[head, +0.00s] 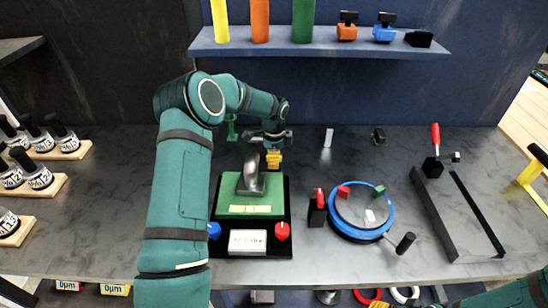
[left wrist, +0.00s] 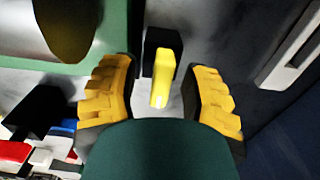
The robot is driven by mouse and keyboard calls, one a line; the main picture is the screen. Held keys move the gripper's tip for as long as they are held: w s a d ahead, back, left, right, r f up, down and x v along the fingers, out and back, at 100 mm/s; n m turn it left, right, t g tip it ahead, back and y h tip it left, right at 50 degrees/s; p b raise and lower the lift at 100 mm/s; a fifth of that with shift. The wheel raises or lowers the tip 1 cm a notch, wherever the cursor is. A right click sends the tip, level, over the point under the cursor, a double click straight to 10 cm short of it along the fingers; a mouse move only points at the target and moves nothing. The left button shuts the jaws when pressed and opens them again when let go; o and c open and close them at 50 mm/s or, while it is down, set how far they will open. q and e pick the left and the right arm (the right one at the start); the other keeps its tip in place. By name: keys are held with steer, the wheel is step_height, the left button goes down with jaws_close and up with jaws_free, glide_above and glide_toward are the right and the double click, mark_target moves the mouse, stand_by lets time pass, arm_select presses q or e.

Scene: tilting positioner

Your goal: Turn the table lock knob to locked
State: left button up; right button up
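The tilting positioner has a green table (head: 237,196) on a black base (head: 272,248). A yellow lever-like knob on a black mount, likely the table lock knob (left wrist: 161,80), shows in the left wrist view beside the green table (left wrist: 115,30). My left gripper (head: 273,160) is at the back right of the positioner. Its yellow fingers are open in the left wrist view (left wrist: 165,95), one on each side of the yellow knob, with gaps visible. In the head view I cannot make out this knob behind the gripper.
A grey part (head: 251,178) stands on the green table. A blue knob (head: 214,230), a red knob (head: 282,231) and a white panel (head: 247,241) are at the front. A blue-rimmed turntable (head: 362,238) stands to the right. A shelf (head: 320,45) hangs behind.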

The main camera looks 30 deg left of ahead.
arm_select(q)
steer(key=shift+r, duration=0.1)
step_height(320, 180, up, 12)
stand_by(0.5)
stand_by(0.5)
